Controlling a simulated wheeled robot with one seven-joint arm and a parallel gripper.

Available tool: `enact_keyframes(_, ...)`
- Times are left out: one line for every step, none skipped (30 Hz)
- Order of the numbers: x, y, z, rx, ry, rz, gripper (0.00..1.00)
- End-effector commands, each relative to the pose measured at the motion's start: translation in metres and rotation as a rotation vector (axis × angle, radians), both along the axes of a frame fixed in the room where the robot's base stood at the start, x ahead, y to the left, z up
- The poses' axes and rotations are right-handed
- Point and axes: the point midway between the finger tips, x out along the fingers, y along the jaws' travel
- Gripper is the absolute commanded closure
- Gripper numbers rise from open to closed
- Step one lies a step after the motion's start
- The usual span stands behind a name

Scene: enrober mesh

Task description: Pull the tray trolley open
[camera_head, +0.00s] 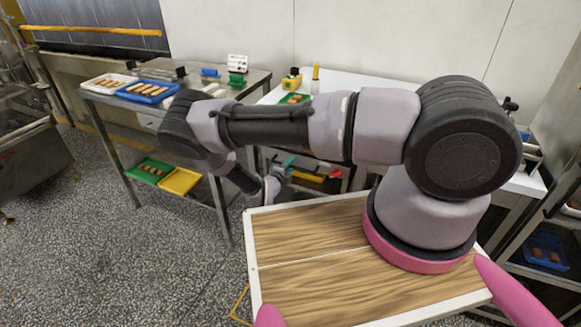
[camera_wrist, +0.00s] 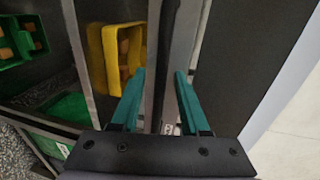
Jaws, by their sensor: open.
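My gripper (camera_wrist: 160,72) is open, its two teal fingers apart in the wrist view. A dark upright bar (camera_wrist: 167,40) runs between the fingers; I cannot tell whether either finger touches it. It looks like part of the tray trolley, but I cannot be sure. Left of the bar in the wrist view, a yellow tray (camera_wrist: 108,72) with brown pieces sits within a frame. In the head view my gripper (camera_head: 285,168) is small and partly hidden by my arm, in front of a rack (camera_head: 336,186) below the white table. Most of that rack is hidden.
A green tray (camera_wrist: 38,38) lies farther left in the wrist view. A steel table (camera_head: 195,85) holds a white tray (camera_head: 108,80) and a blue tray (camera_head: 148,98). A dark rack (camera_head: 515,255) stands at the right. The speckled floor (camera_head: 120,255) at left front is clear.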

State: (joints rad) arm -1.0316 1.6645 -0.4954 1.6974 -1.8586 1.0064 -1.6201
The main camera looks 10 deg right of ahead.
Motion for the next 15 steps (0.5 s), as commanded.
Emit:
enact_keyframes(0.0004,-0.0001,-0.0002,0.0,0.0,0.0,0.55)
enact_keyframes(0.0004,-0.0001,-0.0002,0.0,0.0,0.0,0.55)
enact_keyframes(0.0003,-0.0001,-0.0001,0.0,0.0,0.0,0.55)
enact_keyframes(0.0003,-0.0001,-0.0001,0.0,0.0,0.0,0.55)
enact_keyframes(0.0002,0.0,0.0,0.0,0.0,0.0,0.55)
enact_keyframes(0.0002,0.0,0.0,0.0,0.0,0.0,0.55)
enact_keyframes(0.0001,0.0,0.0,0.0,0.0,0.0,0.63)
enact_keyframes(0.0001,0.0,0.0,0.0,0.0,0.0,0.74)
enact_keyframes(0.0001,0.0001,0.0001,0.001,-0.001,0.0,0.89)
enact_keyframes(0.0001,0.0001,0.0,0.001,-0.001,0.0,1.0)
enact_keyframes(0.0001,0.0002,0.0,0.001,-0.001,0.0,1.0)
enact_keyframes(0.0,0.0001,0.0,0.001,-0.001,0.0,1.0)
enact_keyframes(0.0,0.0002,0.0,0.001,-0.001,0.0,1.0)
enact_keyframes(0.0,0.0001,0.0,0.001,-0.001,0.0,1.0)
enact_keyframes(0.0,0.0001,0.0,0.001,-0.001,0.0,1.0)
